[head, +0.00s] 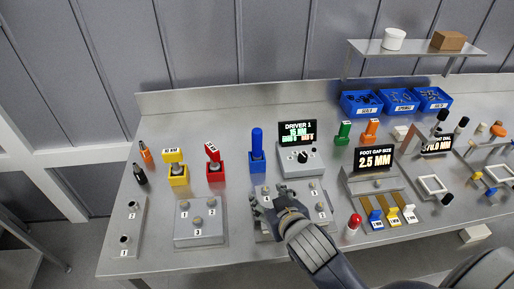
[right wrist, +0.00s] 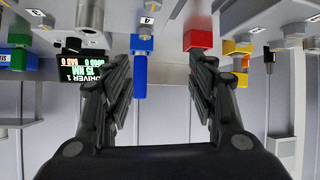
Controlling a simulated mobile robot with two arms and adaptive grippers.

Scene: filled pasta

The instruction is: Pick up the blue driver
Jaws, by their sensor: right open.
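The blue driver (head: 257,141) stands upright in a blue holder (head: 257,163) on the bench in the head view, left of the DRIVER 1 screen. In the right wrist view, which looks upside down, the blue driver (right wrist: 139,78) hangs between the fingers, closer to the left finger in the picture. My right gripper (head: 268,199) is open and empty, over a grey fixture in front of the blue driver. It also shows in the right wrist view (right wrist: 160,62), with its fingers spread and apart from the driver. My left gripper is not in view.
A red driver (head: 212,152) and a yellow driver (head: 173,156) stand left of the blue one. The DRIVER 1 screen (head: 297,132) and its control box (head: 300,158) are close on the right. Grey fixtures with studs (head: 200,228) fill the bench front. Blue bins (head: 361,103) stand at the back.

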